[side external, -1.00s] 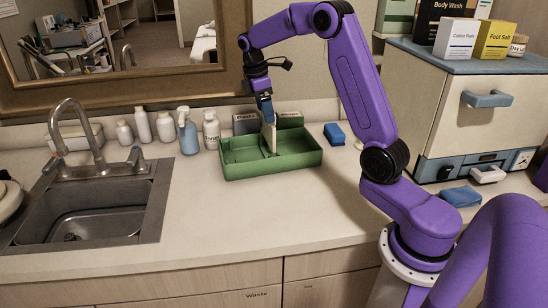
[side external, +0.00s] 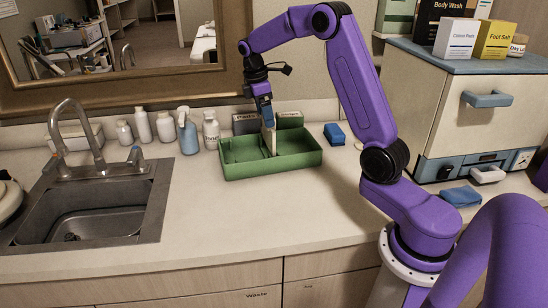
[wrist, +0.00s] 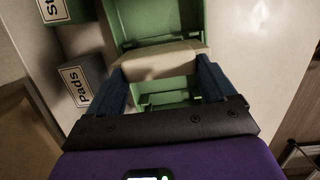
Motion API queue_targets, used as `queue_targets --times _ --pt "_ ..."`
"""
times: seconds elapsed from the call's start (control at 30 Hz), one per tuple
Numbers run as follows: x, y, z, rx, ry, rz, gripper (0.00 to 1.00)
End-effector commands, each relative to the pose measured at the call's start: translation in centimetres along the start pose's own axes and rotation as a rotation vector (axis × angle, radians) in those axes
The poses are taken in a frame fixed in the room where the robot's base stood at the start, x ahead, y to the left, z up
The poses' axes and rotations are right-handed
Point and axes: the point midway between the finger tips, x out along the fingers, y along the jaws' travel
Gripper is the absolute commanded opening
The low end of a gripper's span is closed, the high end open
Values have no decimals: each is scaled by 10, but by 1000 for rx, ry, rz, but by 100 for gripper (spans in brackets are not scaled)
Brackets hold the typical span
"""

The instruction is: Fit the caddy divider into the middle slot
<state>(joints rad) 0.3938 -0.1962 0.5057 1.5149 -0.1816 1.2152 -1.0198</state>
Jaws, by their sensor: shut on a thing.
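The cream divider (side external: 272,142) stands roughly upright inside the green caddy (side external: 297,163), near the middle of its length. My gripper (side external: 267,116) is above the caddy and shut on the divider's upper part. In the wrist view the divider's top edge (wrist: 158,62) spans between the two blue fingers of my gripper (wrist: 160,72). Green caddy floor and low ribs (wrist: 165,98) show on both sides of it. The divider's lower edge and the middle slot are hidden, so I cannot tell whether it is seated.
Grey and green labelled boxes (side external: 246,123) stand close behind the caddy. White bottles (side external: 211,130) and a blue spray bottle (side external: 188,135) are to its left, with the sink (side external: 85,210) beyond. A blue block (side external: 334,134) lies right. The counter in front is clear.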

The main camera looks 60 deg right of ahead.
Motion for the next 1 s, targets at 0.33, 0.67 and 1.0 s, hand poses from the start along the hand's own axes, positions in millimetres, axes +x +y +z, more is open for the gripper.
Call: queue_targets --times 0.33,0.67,1.0 --pt "6 0 -1 0 -1 -1 36" --pt "12 0 -2 0 -1 -1 36" --pt "17 0 -3 0 -1 -1 36"
